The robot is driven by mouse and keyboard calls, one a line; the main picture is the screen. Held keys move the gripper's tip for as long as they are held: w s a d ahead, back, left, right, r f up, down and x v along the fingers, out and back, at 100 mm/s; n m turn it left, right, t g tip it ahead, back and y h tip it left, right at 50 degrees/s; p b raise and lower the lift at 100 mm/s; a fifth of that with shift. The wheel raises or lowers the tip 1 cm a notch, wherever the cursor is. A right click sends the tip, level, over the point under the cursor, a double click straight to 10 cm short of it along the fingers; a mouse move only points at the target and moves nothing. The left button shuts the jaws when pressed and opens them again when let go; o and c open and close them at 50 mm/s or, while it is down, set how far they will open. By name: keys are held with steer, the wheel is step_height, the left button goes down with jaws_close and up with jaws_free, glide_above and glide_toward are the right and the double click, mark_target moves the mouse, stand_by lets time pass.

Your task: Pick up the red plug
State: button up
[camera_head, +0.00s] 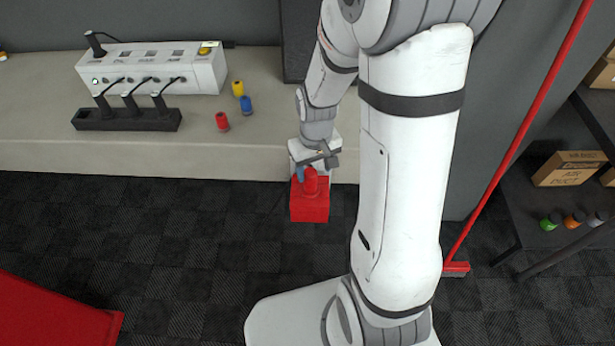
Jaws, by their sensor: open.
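The red plug (222,121) is a small red cylinder with a darker end, lying on the pale bench near its front edge, left of my arm. My gripper (310,195) is at the end of my arm, to the right of the plug and below it in the picture, in front of the bench edge. A red block-shaped part with a short red cylinder on top shows at the arm's end. The fingertips are not clear from this angle. The gripper is open and apart from the plug.
A yellow plug (238,88) and a blue plug (246,105) lie close behind the red one. A white socket box (205,72) and a black strip (127,122) with cables stand to the left. Cardboard boxes (570,168) sit on a shelf at right.

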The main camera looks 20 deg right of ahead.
mark_target(310, 184)
steer(key=f, duration=0.2)
steer(key=a+f, duration=0.1)
steer(key=f, duration=0.1)
steer(key=shift+w+p, duration=0.25)
steer(key=shift+p, duration=0.05)
steer(key=shift+s+f, duration=0.1)
steer(key=shift+f, duration=0.35)
steer(key=shift+c, duration=0.3)
steer(key=shift+d, duration=0.1)
steer(key=c, duration=0.9)
